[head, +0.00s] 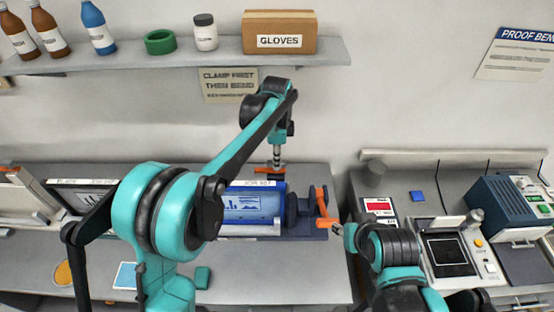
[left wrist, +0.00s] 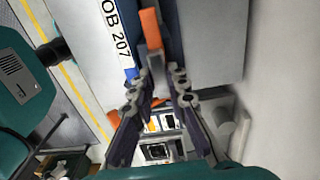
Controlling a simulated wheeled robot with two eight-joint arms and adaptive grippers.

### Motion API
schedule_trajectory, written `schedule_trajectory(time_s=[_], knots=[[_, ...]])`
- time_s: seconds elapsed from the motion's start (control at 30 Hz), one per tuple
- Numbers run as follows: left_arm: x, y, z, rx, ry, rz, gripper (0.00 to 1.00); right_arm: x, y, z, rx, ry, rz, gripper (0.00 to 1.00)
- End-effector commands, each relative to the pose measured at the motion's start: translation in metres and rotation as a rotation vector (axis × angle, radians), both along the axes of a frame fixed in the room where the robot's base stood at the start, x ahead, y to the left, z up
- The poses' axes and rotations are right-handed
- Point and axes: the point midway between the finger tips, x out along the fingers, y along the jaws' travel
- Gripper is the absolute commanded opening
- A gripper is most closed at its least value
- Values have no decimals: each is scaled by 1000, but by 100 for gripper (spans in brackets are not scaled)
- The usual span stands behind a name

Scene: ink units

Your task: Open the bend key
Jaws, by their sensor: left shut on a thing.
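A blue cylinder unit (head: 252,206) with a picture on its side lies in a dark blue holder on the bench. An orange key-like bar (head: 268,170) is at its back edge, and its orange end (left wrist: 151,27) shows between the fingers in the left wrist view. My left gripper (head: 277,166) points down from above and is shut on this orange bar. A second orange handle (head: 322,203) stands upright at the right end of the holder. My right gripper (head: 344,231) is beside its lower end; whether they touch and how its fingers stand are unclear.
A shelf (head: 170,62) above holds bottles, a green ring and a GLOVES box (head: 280,33). A wall sign (head: 229,86) reads CLAMP FIRST THEN BEND. On the right bench stand a red-display device (head: 379,207) and a screen tester (head: 449,252).

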Motion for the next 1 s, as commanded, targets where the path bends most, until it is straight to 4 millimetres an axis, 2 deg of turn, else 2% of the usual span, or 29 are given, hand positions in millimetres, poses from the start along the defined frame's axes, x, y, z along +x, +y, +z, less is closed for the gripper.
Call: schedule_trajectory(time_s=[0.5,0.53,0.6,0.87,1.0], knots=[[1,1,1,1,-3,-17,0,0,0,0,0,0,0,40],[1,1,1,1,-3,-17,23,0,0,0,0,0,0,40],[1,1,1,1,-2,-16,36,0,0,0,0,0,0,40],[1,0,1,0,-1,-16,36,0,0,0,0,0,0,40],[1,0,9,0,-1,-16,36,0,0,0,0,0,0,40]])
